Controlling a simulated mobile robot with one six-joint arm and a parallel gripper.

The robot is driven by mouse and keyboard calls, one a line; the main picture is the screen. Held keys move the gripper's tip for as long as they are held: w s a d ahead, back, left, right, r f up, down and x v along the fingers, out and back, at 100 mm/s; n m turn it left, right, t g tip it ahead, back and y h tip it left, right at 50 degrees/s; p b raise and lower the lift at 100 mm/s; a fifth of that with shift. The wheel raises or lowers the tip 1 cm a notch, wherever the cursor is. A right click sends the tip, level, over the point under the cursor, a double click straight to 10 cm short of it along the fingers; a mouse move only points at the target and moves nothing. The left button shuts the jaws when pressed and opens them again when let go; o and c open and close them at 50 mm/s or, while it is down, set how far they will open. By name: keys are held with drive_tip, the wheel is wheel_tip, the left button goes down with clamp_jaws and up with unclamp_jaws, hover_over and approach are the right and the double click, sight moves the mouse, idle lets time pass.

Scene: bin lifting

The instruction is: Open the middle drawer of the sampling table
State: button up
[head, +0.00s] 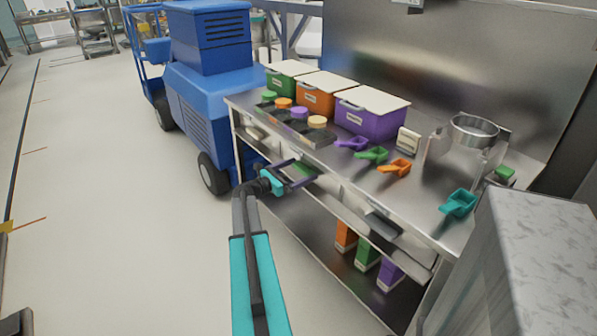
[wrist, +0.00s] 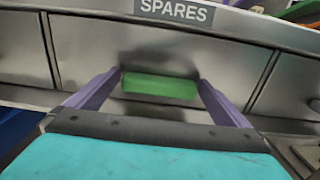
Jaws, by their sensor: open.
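The sampling table (head: 335,165) is steel, with a row of drawers under its top. The middle drawer (wrist: 90,65) has a grey front, a SPARES label (wrist: 174,11) above it and a green handle (wrist: 160,88). It looks shut. My gripper (head: 300,172) is at this drawer's front, below the table edge. In the wrist view its two purple fingers (wrist: 160,78) are open, one at each end of the green handle. I cannot tell whether they touch it. In the head view the gripper partly hides the handle.
Green, orange and purple lidded bins (head: 370,118) and several coloured scoops (head: 374,155) stand on the tabletop. A blue vehicle (head: 205,80) is at the table's left end. A grey speckled block (head: 545,250) is at the right front. Open floor (head: 100,200) lies left.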

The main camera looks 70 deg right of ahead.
drive_tip(key=c, duration=0.9)
drive_tip(key=shift+a, duration=0.25)
drive_tip(key=shift+c, duration=1.4)
drive_tip(key=shift+d, duration=0.2)
drive_tip(key=shift+s, duration=0.1)
